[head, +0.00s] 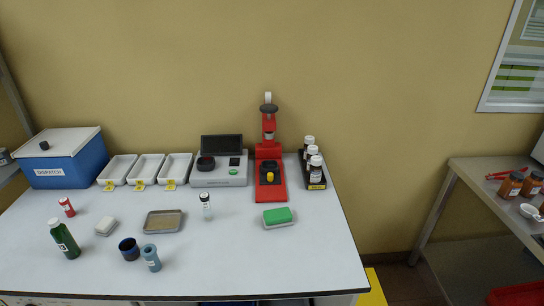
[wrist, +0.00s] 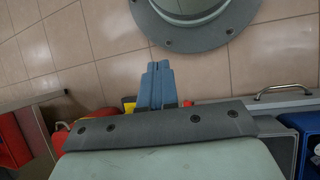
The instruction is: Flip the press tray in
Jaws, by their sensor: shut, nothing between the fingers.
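In the head view the red press (head: 268,130) stands upright at the back of the white table. A small dark tray-like part with a yellow tab (head: 270,174) sits low on its front, above the red base. I cannot tell from here how that part is swung. My gripper (wrist: 158,66) shows only in the wrist view. Its blue fingers are together and nothing is between them. It is not in the head view and is apart from the press.
Left of the press are a grey instrument (head: 220,176), white trays (head: 118,168) and a blue box (head: 68,163). A bottle rack (head: 316,185) stands to its right. A green-topped block (head: 278,217) lies in front. Bottles, cups and a shallow tray (head: 164,222) occupy the left front.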

